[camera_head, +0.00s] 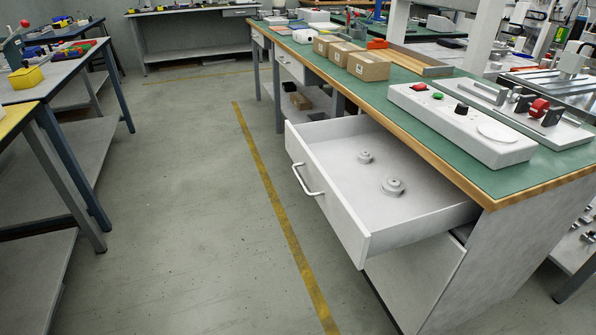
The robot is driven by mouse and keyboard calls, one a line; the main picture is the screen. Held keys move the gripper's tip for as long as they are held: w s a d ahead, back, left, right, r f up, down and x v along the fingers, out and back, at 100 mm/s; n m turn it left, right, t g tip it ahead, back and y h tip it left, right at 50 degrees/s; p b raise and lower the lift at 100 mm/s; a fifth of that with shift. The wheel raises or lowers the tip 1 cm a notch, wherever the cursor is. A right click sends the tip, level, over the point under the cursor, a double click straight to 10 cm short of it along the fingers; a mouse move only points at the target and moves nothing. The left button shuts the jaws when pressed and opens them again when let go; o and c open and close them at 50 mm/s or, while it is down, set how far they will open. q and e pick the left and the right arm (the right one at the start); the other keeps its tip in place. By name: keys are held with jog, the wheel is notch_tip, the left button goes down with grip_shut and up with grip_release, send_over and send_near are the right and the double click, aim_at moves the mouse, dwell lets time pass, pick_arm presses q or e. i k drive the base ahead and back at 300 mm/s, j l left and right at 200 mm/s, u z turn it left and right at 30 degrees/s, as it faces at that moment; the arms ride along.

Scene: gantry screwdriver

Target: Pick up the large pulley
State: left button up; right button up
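The large pulley (393,187) is a grey stepped disc. It lies flat in the open white drawer (329,171), nearer the drawer's front right part. A smaller grey pulley (365,157) lies behind it and to its left in the same drawer. The two pulleys are apart. The drawer is pulled out from under the green-topped workbench (437,89) and has a metal handle (307,180) on its front. Neither of my grippers shows in the head view.
A white control box (461,124) with buttons stands on the bench above the drawer. Cardboard boxes (369,66) stand farther back. The bench's wooden edge overhangs the drawer's rear. The floor (190,190) left of the drawer is clear, up to tables at the left.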

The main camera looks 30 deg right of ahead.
aim_at(392, 187)
jog(key=z, duration=1.65)
